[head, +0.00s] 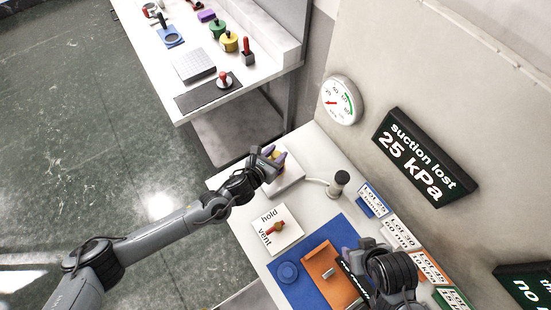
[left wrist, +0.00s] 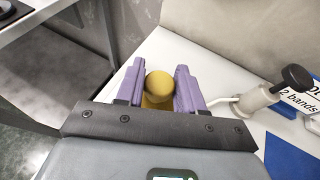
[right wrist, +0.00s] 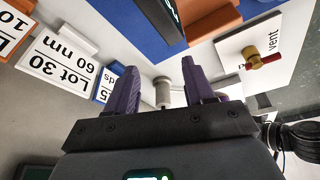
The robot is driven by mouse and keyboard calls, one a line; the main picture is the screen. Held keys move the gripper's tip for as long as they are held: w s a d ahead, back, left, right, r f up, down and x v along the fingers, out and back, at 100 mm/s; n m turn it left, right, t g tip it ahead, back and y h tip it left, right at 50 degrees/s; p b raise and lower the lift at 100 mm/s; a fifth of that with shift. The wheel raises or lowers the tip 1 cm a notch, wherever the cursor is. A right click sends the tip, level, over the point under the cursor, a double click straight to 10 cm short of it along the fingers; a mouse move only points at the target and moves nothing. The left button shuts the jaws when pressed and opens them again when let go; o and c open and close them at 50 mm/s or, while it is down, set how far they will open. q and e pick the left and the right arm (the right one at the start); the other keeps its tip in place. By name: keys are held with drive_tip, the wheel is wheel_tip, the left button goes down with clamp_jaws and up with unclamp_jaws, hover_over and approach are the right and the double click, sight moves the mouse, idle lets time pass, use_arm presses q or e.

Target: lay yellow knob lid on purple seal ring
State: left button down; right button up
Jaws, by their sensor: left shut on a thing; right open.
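The yellow knob lid (left wrist: 158,84) shows a round knob between the purple fingers of my left gripper (left wrist: 158,72), which is shut on it. In the head view my left gripper (head: 274,154) is over a white block (head: 288,180) at the far end of the near bench. The lid's lower part is hidden by the gripper's body in the left wrist view. I cannot make out the purple seal ring in any view. My right gripper (right wrist: 160,85) is open and empty; in the head view its arm is at the lower right, above the bench.
A vent/hold panel with a red-tipped lever (head: 275,229), a blue mat (head: 335,237) with an orange tray (head: 322,262), and a dark-knobbed pump (head: 340,182) occupy the near bench. Lot cards (head: 372,199) line the wall. Another bench (head: 220,92) stands beyond a gap.

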use_arm(q)
drive_tip(key=shift+f, duration=1.95)
drive_tip(key=shift+w+f, duration=0.1)
drive_tip(key=shift+f, duration=0.05)
drive_tip(key=c, duration=0.7)
unclamp_jaws()
